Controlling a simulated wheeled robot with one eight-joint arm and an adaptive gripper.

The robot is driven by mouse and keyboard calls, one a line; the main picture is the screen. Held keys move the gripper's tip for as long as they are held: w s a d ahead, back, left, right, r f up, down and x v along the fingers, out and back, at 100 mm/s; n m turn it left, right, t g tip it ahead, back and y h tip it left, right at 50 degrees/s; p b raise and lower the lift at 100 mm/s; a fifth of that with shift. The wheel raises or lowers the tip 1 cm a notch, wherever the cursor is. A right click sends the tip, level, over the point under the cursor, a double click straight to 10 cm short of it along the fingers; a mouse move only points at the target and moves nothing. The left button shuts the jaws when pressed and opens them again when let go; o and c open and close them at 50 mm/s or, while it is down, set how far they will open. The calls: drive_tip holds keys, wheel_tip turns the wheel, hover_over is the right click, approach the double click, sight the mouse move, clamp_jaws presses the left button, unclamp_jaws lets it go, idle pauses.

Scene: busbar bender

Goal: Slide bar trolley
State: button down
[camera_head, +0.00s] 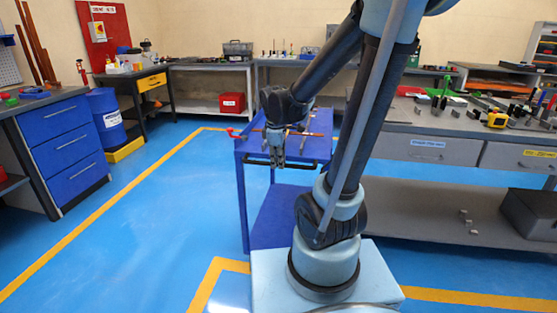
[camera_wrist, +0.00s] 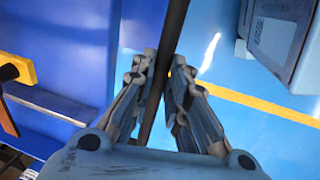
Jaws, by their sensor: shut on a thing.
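The blue bar trolley (camera_head: 268,212) stands left of the middle in the head view, behind my arm. A dark push handle (camera_head: 308,166) runs along its near side. My gripper (camera_head: 277,163) points down at this handle. In the wrist view the two fingers (camera_wrist: 164,78) are closed on the dark handle bar (camera_wrist: 171,35), which passes between them. The trolley's blue body (camera_wrist: 55,55) fills the left of that view. My arm hides the trolley's right side in the head view.
Copper-coloured bars (camera_head: 312,134) lie on the trolley top. A grey workbench (camera_head: 425,150) stands to the right. A blue drawer cabinet (camera_head: 66,143) and a blue drum (camera_head: 107,118) stand to the left. The blue floor (camera_head: 150,200) between is clear, with yellow lines.

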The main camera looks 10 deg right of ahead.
drive_tip(key=c, duration=1.6)
unclamp_jaws()
drive_tip(key=shift+o, duration=0.2)
drive_tip(key=shift+r, duration=0.1)
wheel_tip(320, 180, up, 12)
drive_tip(key=s, duration=0.2)
drive_tip(key=shift+a+f, duration=0.2)
drive_tip(key=shift+a, duration=0.2)
drive_tip(key=s+d+f+m, duration=0.4)
drive_tip(key=s+f+m, duration=0.2)
drive_tip(key=s+m, duration=0.1)
drive_tip(key=s+d+f+m, duration=0.5)
drive_tip(key=s+f+m, duration=0.2)
drive_tip(key=s, duration=0.2)
drive_tip(key=shift+f+y, duration=0.3)
